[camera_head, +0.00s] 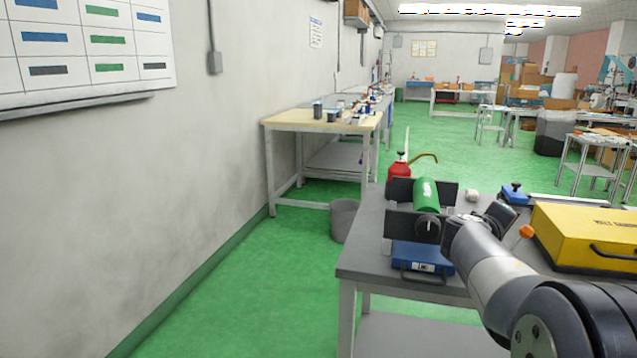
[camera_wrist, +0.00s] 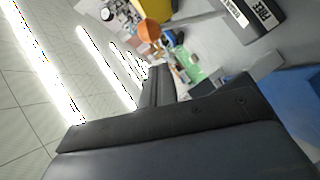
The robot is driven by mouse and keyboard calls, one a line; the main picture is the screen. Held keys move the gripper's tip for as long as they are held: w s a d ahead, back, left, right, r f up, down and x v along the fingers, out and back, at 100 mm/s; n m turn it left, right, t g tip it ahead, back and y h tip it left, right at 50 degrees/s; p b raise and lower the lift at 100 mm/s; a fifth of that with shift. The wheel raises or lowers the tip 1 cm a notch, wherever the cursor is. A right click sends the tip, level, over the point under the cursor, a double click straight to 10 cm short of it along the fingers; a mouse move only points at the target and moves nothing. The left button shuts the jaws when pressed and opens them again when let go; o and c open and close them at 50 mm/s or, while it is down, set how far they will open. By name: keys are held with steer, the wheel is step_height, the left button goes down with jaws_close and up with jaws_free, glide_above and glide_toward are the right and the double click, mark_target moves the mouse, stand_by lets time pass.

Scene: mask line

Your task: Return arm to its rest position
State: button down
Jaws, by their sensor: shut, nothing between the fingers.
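My grey arm reaches in from the lower right in the head view, over the near grey workbench (camera_head: 370,248). Its wrist end is bent beside a green cylinder (camera_head: 426,194) set among dark plates. I cannot make out my gripper's fingertips clearly in the head view. In the wrist view my gripper (camera_wrist: 158,86) is dark, shut and empty. Its dark body fills the lower part of that view, which is tilted, with ceiling lights on the left.
A blue box (camera_head: 424,256) with a handle lies on the bench near the wrist. A yellow case (camera_head: 588,236) stands right of the arm. A red can (camera_head: 399,171) stands behind the plates. A grey bin (camera_head: 344,219) is on the floor, with open green floor left.

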steer(key=shift+w+a+f+n+t+h, duration=0.15)
steer(key=shift+w+a+f+n+h, duration=0.15)
steer(key=shift+a+n, duration=0.2)
steer(key=shift+w+a+f+n+t+h, duration=0.1)
steer(key=shift+a+f+n+t+h, duration=0.1)
steer(key=shift+a+n+h, duration=0.2)
steer(key=shift+w+a+f+n+t+h, duration=0.2)
steer(key=shift+a+n+h, duration=0.1)
steer(key=shift+a+n, duration=0.25)
